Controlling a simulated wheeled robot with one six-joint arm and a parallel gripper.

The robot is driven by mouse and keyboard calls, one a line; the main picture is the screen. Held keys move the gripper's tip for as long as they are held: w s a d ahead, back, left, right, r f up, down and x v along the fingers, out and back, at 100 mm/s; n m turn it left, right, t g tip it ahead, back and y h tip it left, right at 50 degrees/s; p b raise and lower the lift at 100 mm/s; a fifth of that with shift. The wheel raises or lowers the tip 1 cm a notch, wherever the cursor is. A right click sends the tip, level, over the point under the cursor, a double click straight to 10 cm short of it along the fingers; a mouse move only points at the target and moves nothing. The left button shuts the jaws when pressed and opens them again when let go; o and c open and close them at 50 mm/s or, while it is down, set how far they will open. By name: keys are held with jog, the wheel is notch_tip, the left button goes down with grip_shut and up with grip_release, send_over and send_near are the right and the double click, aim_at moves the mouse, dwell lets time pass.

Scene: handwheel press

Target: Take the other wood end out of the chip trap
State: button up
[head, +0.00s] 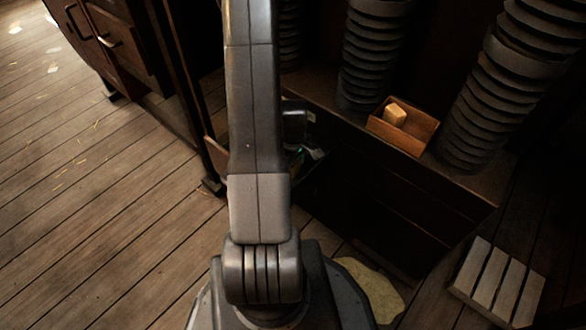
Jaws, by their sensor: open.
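My gripper (307,153) is low behind my arm, at the mouth of a dark space under the shelf. Only part of it shows beside the arm, and its jaws are open. I cannot see anything between them. A short pale wood block (395,113) sits in a small open wooden box (415,141) on the shelf, to the right of and apart from my gripper. The chip trap cannot be made out for certain. The dark space around my gripper is too dim and too covered by my arm to show a second wood end.
Dark ribbed hoses (372,50) stand on the shelf (465,182) on both sides of the box. A slatted pale wood piece (498,283) lies at lower right. A cabinet (110,40) stands at upper left. The plank floor (80,200) at left is open, with scattered shavings.

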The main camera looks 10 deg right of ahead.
jog(key=c, duration=1.1)
jog(key=shift+o, duration=0.2)
jog(key=shift+r, duration=0.1)
